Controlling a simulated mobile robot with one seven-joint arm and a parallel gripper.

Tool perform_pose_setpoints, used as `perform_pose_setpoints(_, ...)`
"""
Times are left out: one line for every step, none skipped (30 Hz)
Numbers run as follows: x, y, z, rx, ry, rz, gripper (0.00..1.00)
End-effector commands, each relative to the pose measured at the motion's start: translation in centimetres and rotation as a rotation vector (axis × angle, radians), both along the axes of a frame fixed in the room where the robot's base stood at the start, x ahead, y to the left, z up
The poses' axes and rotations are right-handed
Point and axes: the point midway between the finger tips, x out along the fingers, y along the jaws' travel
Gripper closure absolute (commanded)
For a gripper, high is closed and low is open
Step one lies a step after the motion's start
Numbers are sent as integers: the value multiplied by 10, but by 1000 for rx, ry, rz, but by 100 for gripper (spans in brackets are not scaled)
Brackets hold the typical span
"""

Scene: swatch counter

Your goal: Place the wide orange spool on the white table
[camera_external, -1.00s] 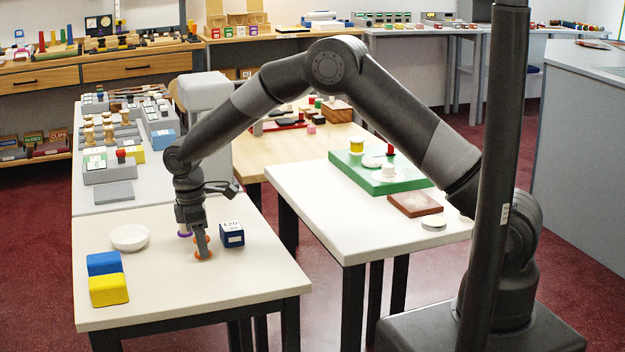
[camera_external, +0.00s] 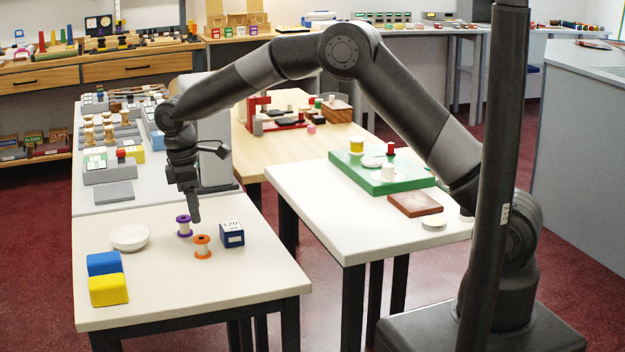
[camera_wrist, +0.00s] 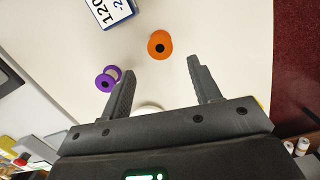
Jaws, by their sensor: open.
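The orange spool (camera_external: 202,246), with orange flanges and a pale middle, stands upright on the white table (camera_external: 235,279) at the left. In the wrist view the orange spool (camera_wrist: 160,44) shows from above, beyond my fingertips and between their lines. My gripper (camera_external: 195,217) is open and empty above the table, clear of the orange spool; its two fingers also show in the wrist view (camera_wrist: 160,75). A purple spool (camera_external: 184,226) stands just behind and left of the orange one; it also shows beside my left finger in the wrist view (camera_wrist: 105,80).
A dark blue box labelled 120 (camera_external: 231,234) stands right of the spools. A white bowl (camera_external: 130,238), a blue block (camera_external: 104,263) and a yellow block (camera_external: 108,289) are at the left. The front middle of the table is clear.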

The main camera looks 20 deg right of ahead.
Motion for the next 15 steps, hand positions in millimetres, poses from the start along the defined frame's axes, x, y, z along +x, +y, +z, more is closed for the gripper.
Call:
perform_pose_setpoints(0,1,9,1,-1,0,43)
perform_pose_setpoints(1,2,13,1,-1,0,43)
perform_pose_setpoints(1,2,18,1,-1,0,43)
perform_pose_setpoints(1,3,21,0,0,0,43)
perform_pose_setpoints(1,3,23,0,0,0,43)
perform_pose_setpoints(1,3,26,0,0,0,43)
perform_pose_setpoints(1,3,27,0,0,0,43)
perform_pose_setpoints(1,3,29,0,0,0,43)
perform_pose_setpoints(1,3,30,-1,0,0,43)
perform_pose_setpoints(1,3,30,-1,1,0,43)
perform_pose_setpoints(1,3,30,-1,1,0,43)
perform_pose_setpoints(1,3,30,-1,1,0,43)
perform_pose_setpoints(1,3,30,-1,1,0,43)
perform_pose_setpoints(1,3,30,-1,1,0,43)
perform_pose_setpoints(1,3,30,-1,1,-1,43)
